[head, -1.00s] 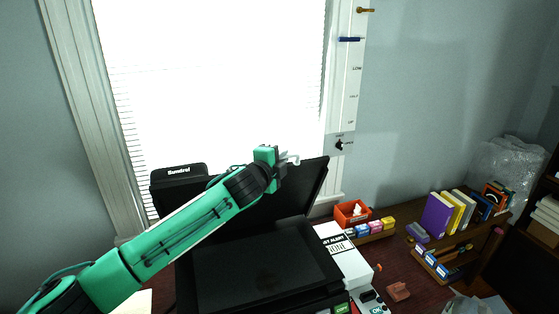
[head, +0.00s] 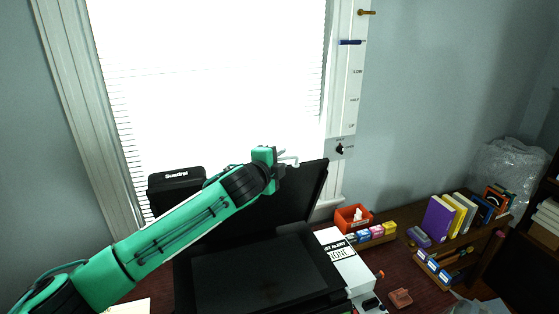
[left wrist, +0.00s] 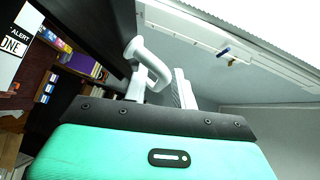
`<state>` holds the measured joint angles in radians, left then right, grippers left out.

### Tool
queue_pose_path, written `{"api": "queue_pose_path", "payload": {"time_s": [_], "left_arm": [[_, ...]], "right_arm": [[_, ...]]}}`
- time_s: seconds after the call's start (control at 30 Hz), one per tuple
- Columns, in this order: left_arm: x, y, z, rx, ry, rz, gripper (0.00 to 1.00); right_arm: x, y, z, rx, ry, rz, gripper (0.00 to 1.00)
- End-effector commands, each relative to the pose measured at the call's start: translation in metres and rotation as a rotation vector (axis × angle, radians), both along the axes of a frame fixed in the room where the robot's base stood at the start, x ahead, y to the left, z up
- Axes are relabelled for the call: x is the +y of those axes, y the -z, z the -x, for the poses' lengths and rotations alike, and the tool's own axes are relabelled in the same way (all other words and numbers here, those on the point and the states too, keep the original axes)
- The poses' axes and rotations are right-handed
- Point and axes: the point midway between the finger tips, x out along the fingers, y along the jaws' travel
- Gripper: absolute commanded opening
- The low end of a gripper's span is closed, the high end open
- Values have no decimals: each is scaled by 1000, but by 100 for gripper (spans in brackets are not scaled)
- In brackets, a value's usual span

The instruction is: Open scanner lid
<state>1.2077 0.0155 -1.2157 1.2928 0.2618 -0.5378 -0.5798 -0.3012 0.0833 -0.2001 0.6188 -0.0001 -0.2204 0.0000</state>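The black scanner lid (head: 300,195) stands raised, tilted steeply up behind the scanner's flat dark glass bed (head: 255,275) in the head view. My left arm crosses in front of it and hides part of the lid. My left gripper (head: 288,159) is near the lid's upper edge, and I cannot tell whether it touches. The dark lid (left wrist: 95,30) fills the upper left there. My right gripper is not in view.
A white box with printed lettering (head: 345,262) stands right of the scanner. An orange bin (head: 353,217) and small coloured boxes (head: 375,234) are behind it. A shelf of books (head: 450,217) is at the right. A bright window (head: 215,80) is behind the lid.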

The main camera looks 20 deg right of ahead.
Motion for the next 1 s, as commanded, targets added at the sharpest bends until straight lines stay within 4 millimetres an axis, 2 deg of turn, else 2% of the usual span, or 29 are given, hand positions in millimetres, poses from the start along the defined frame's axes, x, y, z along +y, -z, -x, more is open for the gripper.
{"api": "queue_pose_path", "payload": {"time_s": [0.27, 0.8, 1.0], "left_arm": [[8, 2, 7, 1, 1, 1, 28], [68, -11, 70, -2, 1, 1, 28], [87, -17, 90, -1, 0, 1, 28]], "right_arm": [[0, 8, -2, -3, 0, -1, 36], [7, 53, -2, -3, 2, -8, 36], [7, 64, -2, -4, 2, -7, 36]]}}
